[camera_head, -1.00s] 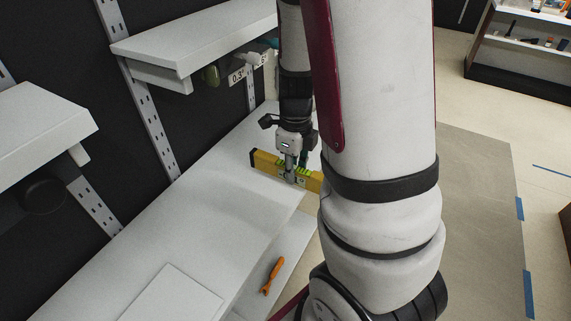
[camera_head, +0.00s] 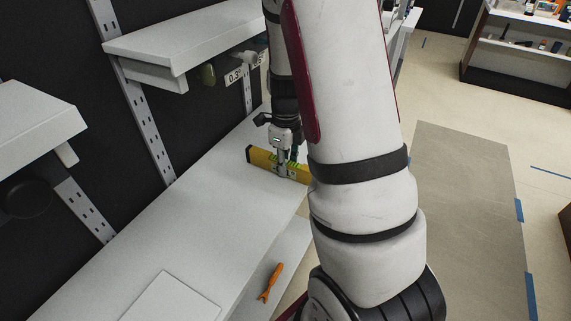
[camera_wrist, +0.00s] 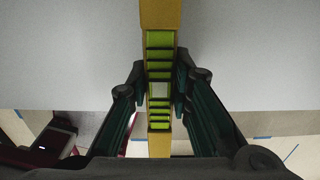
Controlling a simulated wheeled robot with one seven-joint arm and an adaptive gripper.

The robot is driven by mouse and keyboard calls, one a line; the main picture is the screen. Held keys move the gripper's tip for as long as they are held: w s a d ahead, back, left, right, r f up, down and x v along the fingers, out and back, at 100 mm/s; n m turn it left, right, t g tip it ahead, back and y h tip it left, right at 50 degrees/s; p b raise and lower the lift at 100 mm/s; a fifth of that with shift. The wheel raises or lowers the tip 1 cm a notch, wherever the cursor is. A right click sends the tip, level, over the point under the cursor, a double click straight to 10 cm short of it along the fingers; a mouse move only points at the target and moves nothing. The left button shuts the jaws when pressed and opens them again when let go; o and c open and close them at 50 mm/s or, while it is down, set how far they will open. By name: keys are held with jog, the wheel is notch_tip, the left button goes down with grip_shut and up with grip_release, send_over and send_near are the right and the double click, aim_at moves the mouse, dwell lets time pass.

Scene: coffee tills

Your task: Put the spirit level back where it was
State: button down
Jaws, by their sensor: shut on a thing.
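The yellow spirit level (camera_head: 262,157) with green vials is in the head view, at the front edge of the white shelf's far part. My gripper (camera_head: 283,172) is shut on it near its middle, from above. The right end of the level is hidden behind my arm. In the wrist view the level (camera_wrist: 160,16) runs upright through the picture, between the two dark fingers of my gripper (camera_wrist: 159,88). Part of it lies over the shelf and part reaches past the shelf edge. I cannot tell whether it touches the shelf.
The white shelf (camera_head: 190,213) is mostly bare, with a flat white panel (camera_head: 172,298) at its near end. An orange tool (camera_head: 270,282) lies on a lower ledge. Open floor lies to the right.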

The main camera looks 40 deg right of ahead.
jog(key=c, duration=1.9)
grip_release()
jog(key=shift+f, duration=0.15)
jog(key=o, duration=0.5)
jog(key=shift+c, duration=0.2)
notch_tip(320, 180, up, 12)
jog(key=p, duration=0.2)
jog(key=shift+r+p, duration=0.2)
jog(key=shift+p, duration=0.2)
